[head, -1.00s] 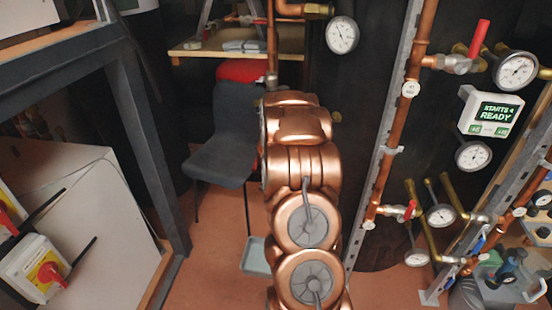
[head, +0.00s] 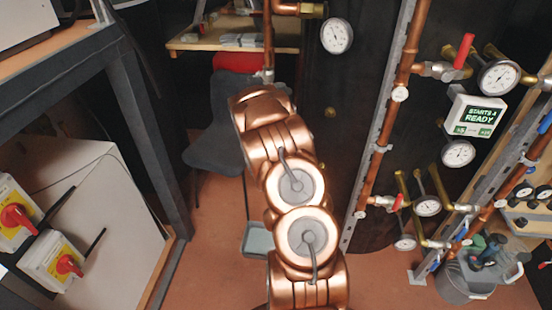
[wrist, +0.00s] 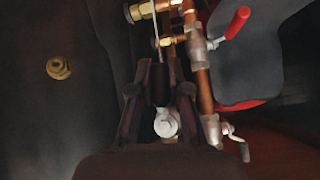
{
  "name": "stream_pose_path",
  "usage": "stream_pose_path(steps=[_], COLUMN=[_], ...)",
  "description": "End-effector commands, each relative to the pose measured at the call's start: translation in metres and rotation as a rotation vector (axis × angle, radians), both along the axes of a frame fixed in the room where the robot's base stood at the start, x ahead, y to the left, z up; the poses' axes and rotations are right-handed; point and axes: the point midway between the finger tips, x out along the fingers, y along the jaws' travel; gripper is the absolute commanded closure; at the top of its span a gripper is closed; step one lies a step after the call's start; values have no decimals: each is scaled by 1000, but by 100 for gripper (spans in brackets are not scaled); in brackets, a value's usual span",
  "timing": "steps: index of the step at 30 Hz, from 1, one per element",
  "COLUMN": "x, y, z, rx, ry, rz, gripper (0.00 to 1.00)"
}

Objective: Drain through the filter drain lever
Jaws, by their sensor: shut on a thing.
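In the wrist view my gripper (wrist: 158,88) has its two dark fingers closed on a black handle-like piece (wrist: 160,80). A thin metal rod runs up from this piece, and a pale round metal fitting (wrist: 166,124) shows below it, between the fingers. I cannot tell for sure that it is the filter drain lever. To the right a copper pipe (wrist: 204,92) carries a valve with a red lever (wrist: 238,22). Lower down is a grey metal lever (wrist: 236,138). In the head view my copper-coloured arm hides the gripper and what it holds.
A dark chair (head: 222,125) stands behind my arm, with a grey bin (head: 257,240) on the floor. Pipes with gauges (head: 497,77) and a red-handled valve (head: 462,52) stand at right, above a grey bucket (head: 465,285). Switch boxes (head: 52,262) are at left.

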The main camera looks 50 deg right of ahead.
Motion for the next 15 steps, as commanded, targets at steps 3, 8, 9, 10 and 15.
stream_pose_path(steps=[3, 8, 9, 10, 15], x=[-1, -1, -1, -1, -1], y=[0, 0, 0, 0, 0], z=[-1, -1, -1, -1, -1], rx=[1, 1, 1, 1, 1], ry=[0, 0, 0, 0, 1], rz=[-1, -1, -1, -1, -1], gripper=[100, 100, 100, 81, 64])
